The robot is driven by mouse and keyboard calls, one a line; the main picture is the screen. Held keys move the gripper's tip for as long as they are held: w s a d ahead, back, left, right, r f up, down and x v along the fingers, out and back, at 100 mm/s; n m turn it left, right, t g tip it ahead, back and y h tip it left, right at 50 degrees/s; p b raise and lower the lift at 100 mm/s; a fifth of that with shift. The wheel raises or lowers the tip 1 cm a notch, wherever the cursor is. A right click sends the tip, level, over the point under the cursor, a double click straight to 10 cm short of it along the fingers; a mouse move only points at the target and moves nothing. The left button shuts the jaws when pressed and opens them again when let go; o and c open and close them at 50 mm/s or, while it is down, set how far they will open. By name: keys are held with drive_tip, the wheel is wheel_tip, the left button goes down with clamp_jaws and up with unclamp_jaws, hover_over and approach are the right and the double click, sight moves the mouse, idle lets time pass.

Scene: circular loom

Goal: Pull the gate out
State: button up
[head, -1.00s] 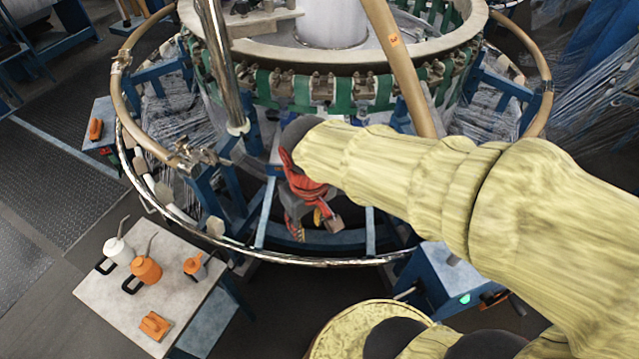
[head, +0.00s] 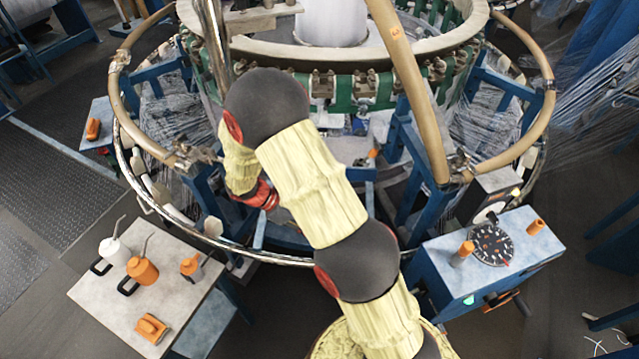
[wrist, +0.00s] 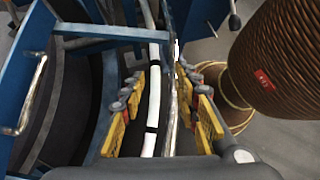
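The loom's low chrome rail (head: 290,260) curves around its front in the head view. I cannot tell for certain which part of the ring is the gate. In the wrist view, a white tube with black bands (wrist: 154,85) runs lengthwise between the yellow-padded fingers of my gripper (wrist: 160,82), with a thin shiny rail (wrist: 173,90) close on its right. The fingers are spread apart on either side of the tube and rail, and gaps show. In the head view my arm hides most of the gripper, and its fingertips do not show.
A blue frame with a metal handle (wrist: 33,95) lies left in the wrist view. A table (head: 95,290) with an orange can (head: 143,270) stands left in the head view. A blue control box (head: 440,285) with a dial (head: 491,244) stands right. Wooden hoop (head: 535,125) surrounds the loom.

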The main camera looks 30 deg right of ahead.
drive_tip(key=w+d+f+n+t+h, duration=0.1)
drive_tip(key=w+d+f+n+h, duration=0.25)
drive_tip(key=f+n, duration=0.35)
drive_tip(key=w+d+f+n+t+h, duration=0.2)
drive_tip(key=w+f+n, duration=0.35)
drive_tip(key=f, duration=0.25)
drive_tip(key=w+d+r+n+t+h, duration=0.1)
drive_tip(key=w+r+n+t+h, duration=0.3)
drive_tip(key=w+n, duration=0.9)
drive_tip(key=shift+n+y, duration=0.45)
drive_tip(key=shift+n, duration=0.1)
drive_tip(key=shift+s+r+b+x, duration=0.15)
drive_tip(key=shift+b+x, duration=0.25)
drive_tip(key=shift+x, duration=0.9)
drive_tip(key=shift+s+b+x, duration=0.15)
drive_tip(key=shift+b+x, duration=0.2)
drive_tip(key=shift+x, duration=0.95)
drive_tip(key=shift+s+r+b+x, duration=0.1)
drive_tip(key=shift+b+x, duration=0.3)
drive_tip(key=shift+x, duration=0.95)
drive_tip(key=shift+d, duration=0.1)
drive_tip(key=c, duration=0.8)
clamp_jaws()
